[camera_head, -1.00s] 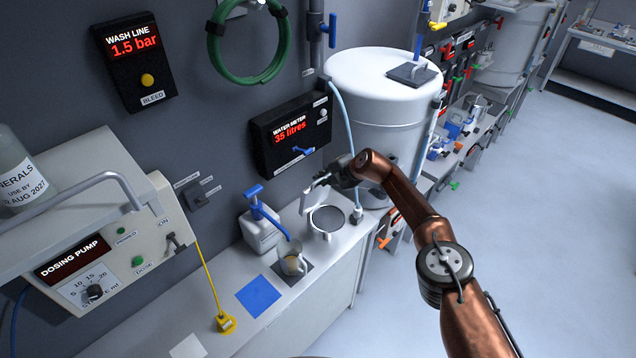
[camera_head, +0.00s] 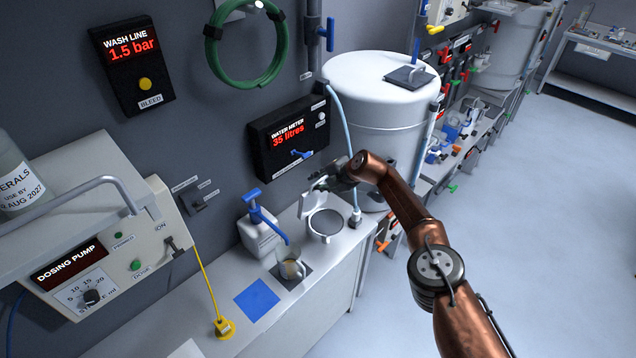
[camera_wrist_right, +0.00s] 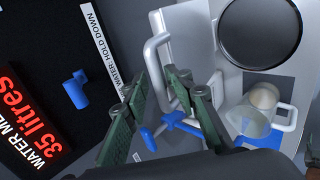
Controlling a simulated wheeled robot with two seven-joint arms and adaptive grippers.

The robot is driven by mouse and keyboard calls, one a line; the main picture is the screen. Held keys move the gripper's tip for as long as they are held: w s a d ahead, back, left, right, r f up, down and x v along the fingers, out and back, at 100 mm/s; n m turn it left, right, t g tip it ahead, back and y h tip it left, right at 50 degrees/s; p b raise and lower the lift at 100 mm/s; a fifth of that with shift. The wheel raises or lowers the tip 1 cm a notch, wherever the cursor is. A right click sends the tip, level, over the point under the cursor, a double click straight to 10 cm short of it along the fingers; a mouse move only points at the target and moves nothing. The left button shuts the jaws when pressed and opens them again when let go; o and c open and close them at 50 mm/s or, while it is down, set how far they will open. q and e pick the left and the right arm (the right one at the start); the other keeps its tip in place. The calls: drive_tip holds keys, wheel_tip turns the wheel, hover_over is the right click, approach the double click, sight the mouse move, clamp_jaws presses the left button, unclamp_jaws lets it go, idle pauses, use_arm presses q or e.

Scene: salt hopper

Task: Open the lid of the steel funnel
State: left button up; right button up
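The steel funnel (camera_head: 325,223) stands on the white bench, its round mouth showing a dark grey mesh-like disc. A pale lid (camera_head: 311,205) stands raised at the funnel's back-left edge. In the wrist view the funnel mouth (camera_wrist_right: 258,30) is at top right, and a pale bent handle (camera_wrist_right: 153,58) beside the pale panel reaches down towards my fingertips. My right gripper (camera_head: 322,182) is just behind and above the lid. In the wrist view its green-padded fingers (camera_wrist_right: 157,88) are apart, with the handle's lower end near the gap; contact is unclear. My left gripper is not seen.
A clear jug (camera_head: 291,269) and a blue-pump bottle (camera_head: 259,235) stand left of the funnel. The water meter (camera_head: 288,137) is on the wall behind. A large white tank (camera_head: 383,115) stands to the right. A blue mat (camera_head: 257,299) lies on the bench front.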

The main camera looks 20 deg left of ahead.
drive_tip(key=shift+d, duration=0.15)
drive_tip(key=shift+d+r, duration=0.1)
drive_tip(key=shift+r, duration=0.05)
drive_tip(key=shift+s+d+r, duration=0.1)
drive_tip(key=shift+d+r, duration=0.3)
drive_tip(key=v, duration=1)
drive_tip(key=shift+s+r, duration=0.2)
